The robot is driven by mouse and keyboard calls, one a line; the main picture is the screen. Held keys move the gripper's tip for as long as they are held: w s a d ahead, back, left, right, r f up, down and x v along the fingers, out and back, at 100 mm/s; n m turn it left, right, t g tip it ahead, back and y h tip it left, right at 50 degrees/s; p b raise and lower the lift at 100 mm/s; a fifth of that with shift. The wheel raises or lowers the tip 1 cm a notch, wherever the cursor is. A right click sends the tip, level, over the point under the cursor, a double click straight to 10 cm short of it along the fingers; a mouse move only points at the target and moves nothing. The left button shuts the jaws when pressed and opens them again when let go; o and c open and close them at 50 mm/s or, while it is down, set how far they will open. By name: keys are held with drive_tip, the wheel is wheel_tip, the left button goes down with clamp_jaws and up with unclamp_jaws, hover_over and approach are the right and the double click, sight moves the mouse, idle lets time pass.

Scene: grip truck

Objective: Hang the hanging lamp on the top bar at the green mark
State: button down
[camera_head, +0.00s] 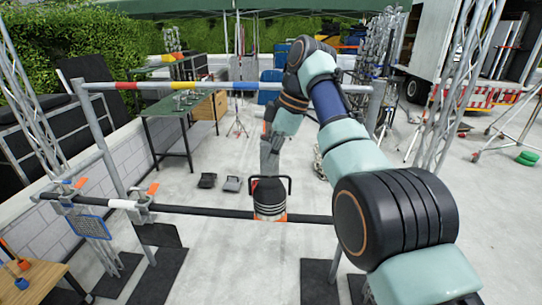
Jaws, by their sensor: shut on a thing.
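The hanging lamp (269,192) is a dark, rounded body with pale bands near its bottom and a black bracket at its sides. It overlaps the lower dark bar in the picture; I cannot tell whether it touches it. My gripper (268,172) points down and is shut on the lamp's upper part, its fingertips partly hidden. The top bar (200,86) is a grey pipe with red, yellow and blue bands, well above the lamp. I see no green mark; my arm covers part of the bar's right half.
The lower bar (185,210) crosses the front. A lamp with a blue grid front (91,225) hangs at its left end beside clamps. Upright poles hold the frame. A wooden table (40,279) is at lower left.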

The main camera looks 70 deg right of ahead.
wheel_tip(320, 180, up, 10)
drive_tip(key=p, duration=0.8)
drive_tip(key=shift+r+p, duration=0.15)
drive_tip(key=shift+p, duration=0.2)
